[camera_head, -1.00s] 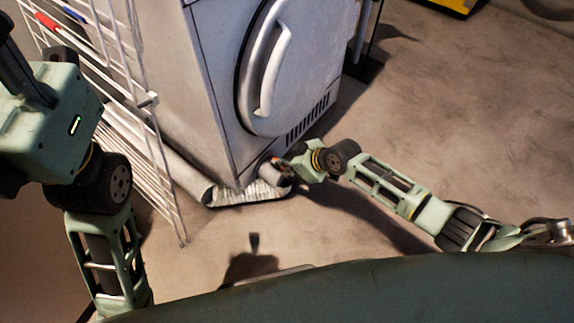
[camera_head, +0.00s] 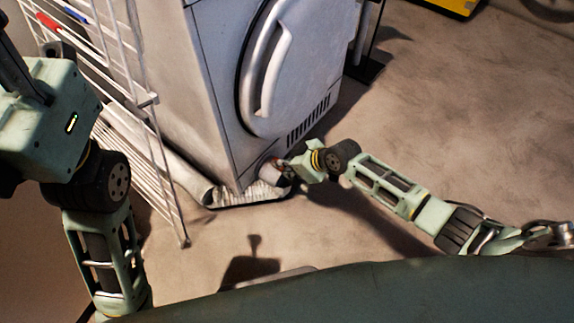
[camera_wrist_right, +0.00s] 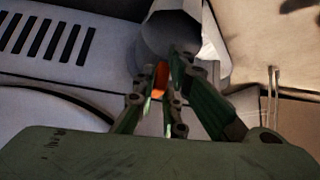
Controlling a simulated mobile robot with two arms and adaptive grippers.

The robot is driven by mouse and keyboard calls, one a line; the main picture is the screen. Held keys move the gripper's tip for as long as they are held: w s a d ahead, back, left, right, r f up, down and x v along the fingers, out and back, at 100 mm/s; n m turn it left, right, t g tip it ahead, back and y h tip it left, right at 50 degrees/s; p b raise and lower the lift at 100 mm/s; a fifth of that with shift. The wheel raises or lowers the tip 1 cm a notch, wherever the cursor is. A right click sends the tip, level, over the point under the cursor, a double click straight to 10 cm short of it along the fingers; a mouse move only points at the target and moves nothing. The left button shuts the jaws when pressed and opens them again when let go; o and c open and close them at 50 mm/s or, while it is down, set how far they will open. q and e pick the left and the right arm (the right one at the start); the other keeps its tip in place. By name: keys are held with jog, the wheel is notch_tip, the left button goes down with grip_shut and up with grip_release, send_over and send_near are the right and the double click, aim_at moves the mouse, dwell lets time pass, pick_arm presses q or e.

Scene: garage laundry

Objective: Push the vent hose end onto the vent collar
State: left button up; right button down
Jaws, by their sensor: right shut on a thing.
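The vent hose (camera_head: 262,192) is a pale, ribbed tube bending around the bottom front corner of the white dryer (camera_head: 195,95). My right gripper (camera_head: 286,172) is low at the dryer's front and shut on the hose end. In the right wrist view, an orange piece (camera_wrist_right: 160,78) sits between the fingertips (camera_wrist_right: 166,92). A grey round cuff (camera_wrist_right: 172,35) lies just beyond them, with pale hose (camera_wrist_right: 213,48) beside it. The vent collar cannot be clearly told apart from the hose end. My left arm shows at the left, but its gripper is outside the view.
A white wire drying rack (camera_head: 150,100) stands at the left, close to the dryer and hose. The dryer's round door and handle (camera_head: 272,70) are above my right gripper. The floor (camera_head: 460,120) to the right is mostly clear. A yellow object (camera_head: 455,5) is at the top right.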

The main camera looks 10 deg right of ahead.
jog(key=c, duration=1.7)
grip_release()
jog(key=shift+c, duration=0.2)
jog(key=v, duration=1.2)
